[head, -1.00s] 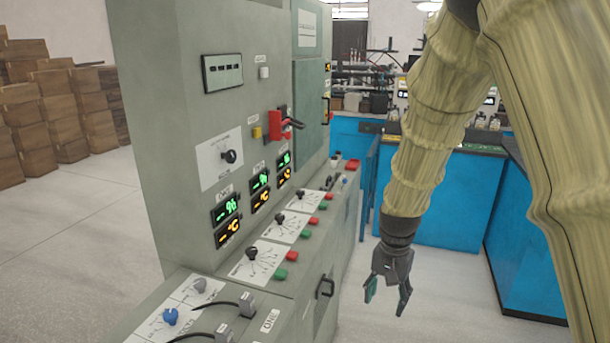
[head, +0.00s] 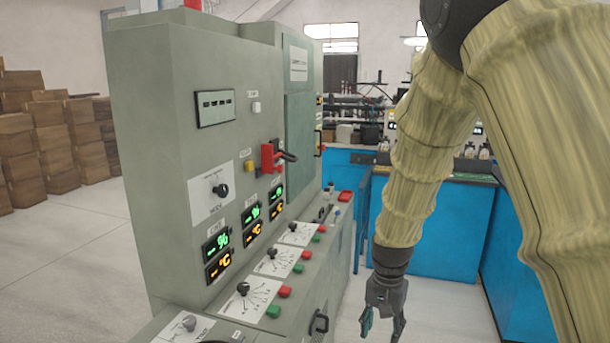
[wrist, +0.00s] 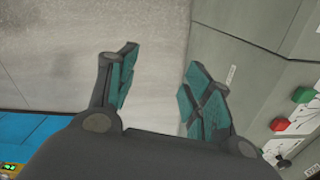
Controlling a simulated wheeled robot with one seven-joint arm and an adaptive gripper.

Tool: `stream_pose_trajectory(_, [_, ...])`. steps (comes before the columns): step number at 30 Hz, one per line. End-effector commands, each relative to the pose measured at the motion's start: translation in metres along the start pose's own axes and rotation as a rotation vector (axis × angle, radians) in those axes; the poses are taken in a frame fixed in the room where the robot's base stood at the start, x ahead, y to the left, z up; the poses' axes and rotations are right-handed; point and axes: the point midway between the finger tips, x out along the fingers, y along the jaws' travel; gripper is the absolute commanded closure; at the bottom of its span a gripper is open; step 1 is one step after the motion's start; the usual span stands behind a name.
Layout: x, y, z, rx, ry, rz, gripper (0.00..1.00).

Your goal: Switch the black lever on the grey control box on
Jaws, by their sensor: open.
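The grey control box (head: 160,150) is a tall cabinet at left centre in the head view. On its upright face, a red switch part (head: 267,158) carries a black lever (head: 285,155) that sticks out to the right. My gripper (head: 384,322) hangs fingers down, right of the box and well below the lever, apart from both. It is open and empty. The wrist view shows its two teal-padded fingers (wrist: 160,82) spread over the floor, with part of the box's side and sloping desk at right. The lever is not in the wrist view.
The box's sloping desk (head: 262,262) juts out below the panel with black knobs and red and green buttons. A door handle (head: 319,323) sticks out at its front. Blue counters (head: 425,225) stand behind and right. Stacked brown boxes (head: 45,140) stand far left. Floor around my gripper is clear.

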Motion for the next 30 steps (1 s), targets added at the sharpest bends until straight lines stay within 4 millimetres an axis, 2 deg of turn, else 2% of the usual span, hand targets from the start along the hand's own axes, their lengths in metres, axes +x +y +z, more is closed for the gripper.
stream_pose_trajectory(1, [0.004, 0.001, 0.001, -0.002, -0.001, 0.002, 0.65])
stream_pose_trajectory(4, [0.021, 0.006, 0.004, -0.017, -0.002, 0.007, 0.83])
stream_pose_trajectory(7, [0.053, 0.017, 0.01, -0.041, -0.002, 0.016, 1.0])
stream_pose_trajectory(11, [0.103, 0.035, 0.023, -0.09, 0.001, 0.027, 1.0])
stream_pose_trajectory(18, [0.187, 0.073, 0.059, -0.189, 0.006, 0.041, 1.0])
stream_pose_trajectory(24, [0.247, 0.107, 0.099, -0.272, 0.006, 0.045, 1.0])
stream_pose_trajectory(30, [0.294, 0.142, 0.144, -0.354, 0.003, 0.041, 1.0])
